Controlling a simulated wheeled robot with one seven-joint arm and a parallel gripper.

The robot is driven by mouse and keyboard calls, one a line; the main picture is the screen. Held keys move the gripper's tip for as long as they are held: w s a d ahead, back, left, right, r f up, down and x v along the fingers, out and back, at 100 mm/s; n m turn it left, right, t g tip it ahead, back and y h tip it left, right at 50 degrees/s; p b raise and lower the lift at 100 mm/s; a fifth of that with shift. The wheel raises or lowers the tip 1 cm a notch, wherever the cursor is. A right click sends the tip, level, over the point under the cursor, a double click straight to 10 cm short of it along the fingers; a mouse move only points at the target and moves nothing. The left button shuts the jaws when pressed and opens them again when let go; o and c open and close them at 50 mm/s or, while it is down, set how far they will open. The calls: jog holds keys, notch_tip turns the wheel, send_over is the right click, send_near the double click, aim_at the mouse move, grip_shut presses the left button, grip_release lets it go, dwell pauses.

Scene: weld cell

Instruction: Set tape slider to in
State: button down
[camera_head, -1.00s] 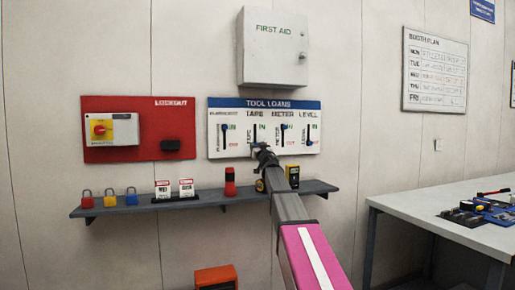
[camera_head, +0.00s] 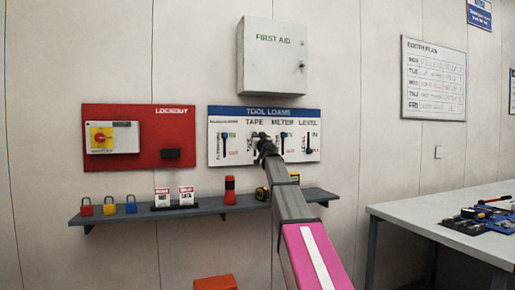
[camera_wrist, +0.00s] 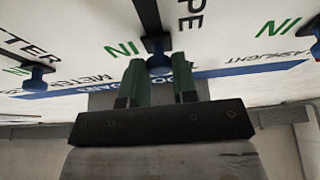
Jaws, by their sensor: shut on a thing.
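The white tool loans board (camera_head: 236,157), with a blue header, hangs on the wall with several vertical slider slots. My gripper (camera_head: 259,138) is at the upper part of the tape slot, and my arm hides its lower part. In the wrist view, which is upside down, my gripper (camera_wrist: 160,70) has its green fingers around the blue tape slider knob (camera_wrist: 158,57) and is shut on it. The knob is level with the green IN label (camera_wrist: 125,48), at the header end of its black slot.
The meter slider (camera_wrist: 36,76) is beside it in the wrist view. A shelf (camera_head: 150,212) below holds padlocks, tags and a red device. The first aid cabinet (camera_head: 272,75) juts out above. A workbench (camera_head: 430,212) stands at right.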

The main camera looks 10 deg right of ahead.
jog(key=shift+r, duration=0.45)
jog(key=c, duration=0.9)
grip_release()
jog(key=shift+r, duration=0.1)
jog(key=v, duration=1)
jog(key=shift+s+f, duration=0.3)
